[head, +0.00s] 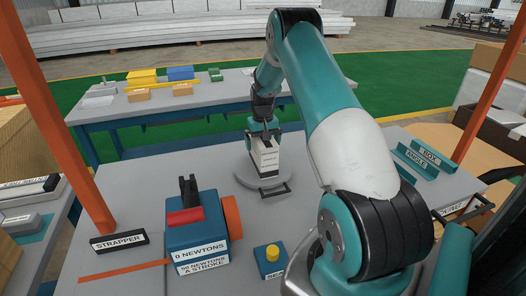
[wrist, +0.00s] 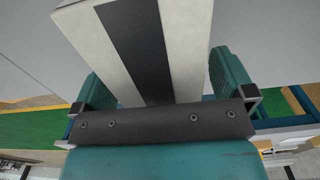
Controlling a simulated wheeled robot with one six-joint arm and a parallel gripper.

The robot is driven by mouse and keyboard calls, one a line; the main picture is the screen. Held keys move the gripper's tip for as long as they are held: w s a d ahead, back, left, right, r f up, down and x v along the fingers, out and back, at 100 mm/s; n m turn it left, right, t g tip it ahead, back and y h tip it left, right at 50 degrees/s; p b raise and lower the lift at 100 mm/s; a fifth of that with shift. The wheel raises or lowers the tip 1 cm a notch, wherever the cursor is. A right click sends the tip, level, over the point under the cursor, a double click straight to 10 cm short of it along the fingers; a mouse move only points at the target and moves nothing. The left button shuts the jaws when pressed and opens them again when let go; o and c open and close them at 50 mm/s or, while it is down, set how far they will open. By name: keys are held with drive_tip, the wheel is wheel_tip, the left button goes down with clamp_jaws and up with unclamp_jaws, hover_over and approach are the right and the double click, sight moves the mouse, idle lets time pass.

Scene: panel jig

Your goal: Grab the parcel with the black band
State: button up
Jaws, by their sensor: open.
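The parcel (head: 268,158) is a white box with a black band. It stands upright on a round grey plate (head: 246,181) on the workbench. In the wrist view the parcel (wrist: 187,50) fills the upper middle, its black band (wrist: 135,45) running lengthwise down its face. My gripper (head: 263,135) is at the parcel's top, pointing down. In the wrist view my gripper (wrist: 160,85) is open, with one teal finger on each side of the parcel. I cannot tell whether either finger touches it. The parcel's far side is hidden.
A blue strapper machine (head: 203,240) stands front left on the grey bench (head: 140,190), with a yellow-buttoned box (head: 270,262) right of it. Orange posts (head: 60,130) rise at both sides. Teal trays labelled box and angle (head: 425,158) lie right. A back table (head: 200,100) holds small coloured blocks.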

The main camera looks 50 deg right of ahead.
drive_tip(key=c, duration=1.1)
drive_tip(key=shift+r, duration=0.1)
drive_tip(key=shift+c, duration=1.2)
